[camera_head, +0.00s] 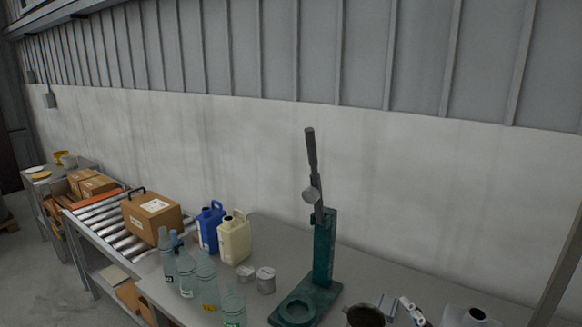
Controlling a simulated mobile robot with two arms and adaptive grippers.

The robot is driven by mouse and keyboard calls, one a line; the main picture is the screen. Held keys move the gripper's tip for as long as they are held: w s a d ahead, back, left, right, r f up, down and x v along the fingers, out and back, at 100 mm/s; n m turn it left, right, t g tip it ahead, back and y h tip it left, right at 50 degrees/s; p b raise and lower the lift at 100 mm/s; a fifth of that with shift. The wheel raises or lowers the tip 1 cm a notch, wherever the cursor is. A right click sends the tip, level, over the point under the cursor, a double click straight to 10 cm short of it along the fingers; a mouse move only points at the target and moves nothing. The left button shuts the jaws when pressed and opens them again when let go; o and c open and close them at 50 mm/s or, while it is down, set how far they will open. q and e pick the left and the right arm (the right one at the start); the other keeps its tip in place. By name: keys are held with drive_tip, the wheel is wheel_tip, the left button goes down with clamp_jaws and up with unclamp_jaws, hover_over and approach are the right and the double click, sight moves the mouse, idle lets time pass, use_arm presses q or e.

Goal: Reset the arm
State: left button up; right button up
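Neither of my grippers shows in the head view, and no arm of mine can be made out. A green bench press (323,255) stands on the grey table. Its dark lever (312,152) points up, tilted slightly left at the top, with a round grey knob at its pivot. The press's round base plate (298,310) looks empty.
Clear bottles (207,282), a blue jug (209,228), a cream jug (234,238) and small cans (265,279) stand left of the press. A roller conveyor (100,212) carries a carton (152,218). Small items crowd the bottom right. The wall is behind.

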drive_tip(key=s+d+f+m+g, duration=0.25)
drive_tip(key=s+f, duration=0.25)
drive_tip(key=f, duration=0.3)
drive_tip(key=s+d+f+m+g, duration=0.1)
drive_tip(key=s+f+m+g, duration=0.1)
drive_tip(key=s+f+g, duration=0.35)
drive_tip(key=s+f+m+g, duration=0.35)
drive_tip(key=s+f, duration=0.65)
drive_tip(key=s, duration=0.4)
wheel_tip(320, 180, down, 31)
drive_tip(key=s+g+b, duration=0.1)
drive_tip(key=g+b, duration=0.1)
drive_tip(key=b, duration=0.4)
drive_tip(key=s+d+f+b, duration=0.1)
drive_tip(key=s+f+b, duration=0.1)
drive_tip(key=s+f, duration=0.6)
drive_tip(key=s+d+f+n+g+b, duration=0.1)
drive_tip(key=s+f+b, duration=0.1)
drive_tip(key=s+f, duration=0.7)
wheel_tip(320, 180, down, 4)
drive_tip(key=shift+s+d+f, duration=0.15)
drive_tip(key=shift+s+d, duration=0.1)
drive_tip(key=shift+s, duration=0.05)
